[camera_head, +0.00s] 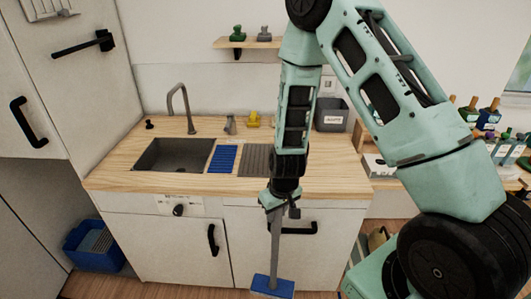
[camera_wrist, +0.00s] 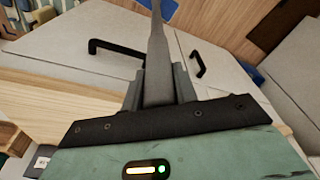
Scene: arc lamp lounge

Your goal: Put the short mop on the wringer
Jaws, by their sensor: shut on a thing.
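The short mop has a grey handle and a flat blue head (camera_head: 272,286), which hangs in front of the cabinet doors near the bottom of the head view. My gripper (camera_head: 275,203) points down and is shut on the grey handle. The wringer (camera_head: 97,240) looks like the grey ribbed insert in a blue bucket (camera_head: 92,257) on the floor at the far left, well away from the mop.
A wooden counter (camera_head: 125,180) holds a sink (camera_head: 172,155), a blue rack (camera_head: 223,158) and a grey ribbed board (camera_head: 257,160). Cabinet handles (camera_head: 212,240) stick out beside the mop. A bottle-laden shelf is at right. Floor before the left cabinet looks clear.

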